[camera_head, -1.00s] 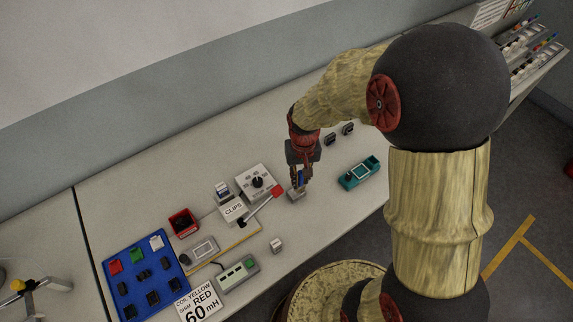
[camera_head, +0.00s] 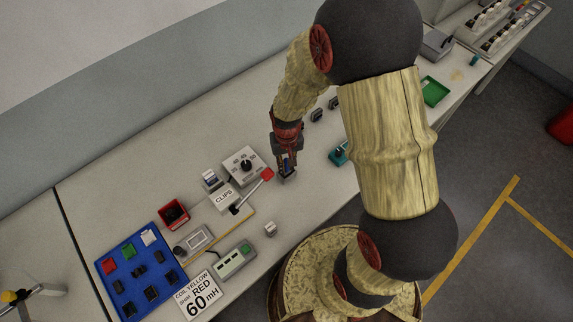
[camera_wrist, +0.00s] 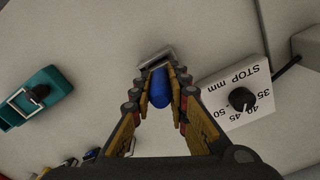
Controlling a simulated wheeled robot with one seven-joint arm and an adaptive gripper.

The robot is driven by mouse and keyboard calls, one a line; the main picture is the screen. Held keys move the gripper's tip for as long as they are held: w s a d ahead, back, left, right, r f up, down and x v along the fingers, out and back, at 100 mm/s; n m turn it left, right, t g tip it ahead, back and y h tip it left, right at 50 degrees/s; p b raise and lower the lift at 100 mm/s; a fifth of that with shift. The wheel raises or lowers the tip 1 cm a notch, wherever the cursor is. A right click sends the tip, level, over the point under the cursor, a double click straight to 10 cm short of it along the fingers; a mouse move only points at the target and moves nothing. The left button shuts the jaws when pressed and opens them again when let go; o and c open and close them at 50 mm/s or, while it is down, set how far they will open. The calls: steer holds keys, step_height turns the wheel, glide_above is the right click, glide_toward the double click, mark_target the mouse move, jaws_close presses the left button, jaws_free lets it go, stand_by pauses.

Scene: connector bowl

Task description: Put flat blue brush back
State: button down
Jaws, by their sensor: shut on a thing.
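My gripper (camera_head: 287,168) is over the worktable, to the right of the grey dial box. It is shut on a blue thing with a flat grey end, which looks like the flat blue brush (camera_wrist: 160,88). In the wrist view the blue handle stands between the two fingers (camera_wrist: 160,98), and the wide grey end (camera_wrist: 155,61) lies beyond the fingertips. In the head view the brush is small, with the grey end down close to the table top; I cannot tell whether it touches.
The grey dial box (camera_head: 243,164) stands close left of my gripper, with a red-ended lever (camera_head: 266,174) beside it. A teal device (camera_head: 338,154) is to the right, partly behind my arm. A green tray (camera_head: 434,92) and grey racks (camera_head: 490,28) are at the far right.

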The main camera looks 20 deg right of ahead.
steer(key=shift+f, duration=0.15)
steer(key=c, duration=1.8)
jaws_free()
steer(key=shift+o, duration=0.4)
step_height(320, 180, up, 12)
steer(key=shift+r+p, duration=0.1)
steer(key=shift+p, duration=0.85)
steer(key=s+r+t, duration=0.2)
steer(key=s+r, duration=0.2)
steer(key=r, duration=0.4)
steer(key=s+r+n+t, duration=0.1)
steer(key=s+r, duration=0.4)
steer(key=r, duration=0.3)
steer(key=s+r+t, duration=0.2)
steer(key=s+r, duration=0.3)
steer(key=r, duration=0.3)
steer(key=shift+n+t, duration=0.3)
steer(key=shift+n, duration=0.1)
